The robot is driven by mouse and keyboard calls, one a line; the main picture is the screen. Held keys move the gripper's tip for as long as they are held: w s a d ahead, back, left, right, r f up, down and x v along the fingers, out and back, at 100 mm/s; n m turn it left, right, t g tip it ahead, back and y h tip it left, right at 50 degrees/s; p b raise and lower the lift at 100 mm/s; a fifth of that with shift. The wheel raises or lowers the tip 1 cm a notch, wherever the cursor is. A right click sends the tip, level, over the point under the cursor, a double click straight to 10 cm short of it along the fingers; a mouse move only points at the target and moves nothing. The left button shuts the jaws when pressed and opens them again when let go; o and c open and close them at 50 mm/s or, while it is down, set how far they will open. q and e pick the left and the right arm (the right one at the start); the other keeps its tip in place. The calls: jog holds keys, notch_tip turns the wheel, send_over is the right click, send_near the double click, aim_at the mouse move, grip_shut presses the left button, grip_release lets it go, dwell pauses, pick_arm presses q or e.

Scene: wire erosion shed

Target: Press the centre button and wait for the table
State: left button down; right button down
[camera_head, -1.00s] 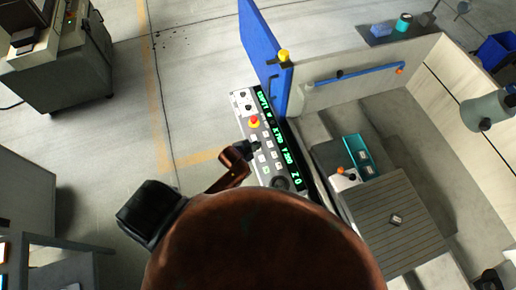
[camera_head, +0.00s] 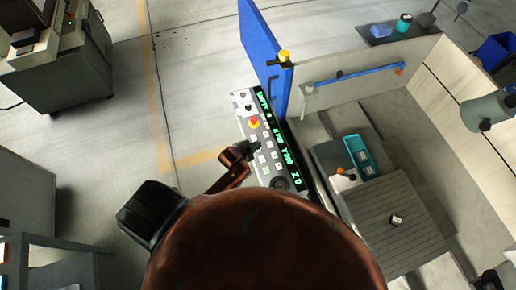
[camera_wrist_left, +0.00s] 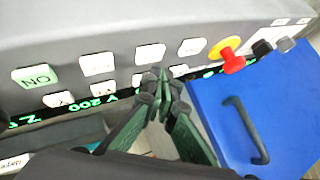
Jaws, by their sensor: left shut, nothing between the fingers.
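The grey control panel (camera_head: 240,107) has rows of pale buttons, a red and yellow stop knob (camera_head: 254,123) and a display (camera_head: 281,140) with green text. My left gripper (camera_head: 256,147) is shut and empty, its tips at the buttons in the middle of the panel. In the left wrist view its tips (camera_wrist_left: 160,76) are over the lower button row, below a white button (camera_wrist_left: 150,54); I cannot tell whether they touch. The centre button is not clearly identifiable; the fingers cover part of the row. The slatted grey table (camera_head: 380,205) lies in the machine's tank, a small block (camera_head: 397,220) on it. My right gripper is not in view.
A blue door (camera_head: 262,45) with a dark handle (camera_wrist_left: 245,130) stands beside the panel. A teal tray (camera_head: 361,154) is near the table. A grey cabinet (camera_head: 65,75) stands at the upper left. The floor left of the panel is clear.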

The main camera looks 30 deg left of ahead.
pick_arm(q)
jog(key=shift+f, duration=0.1)
jog(key=shift+f, duration=0.35)
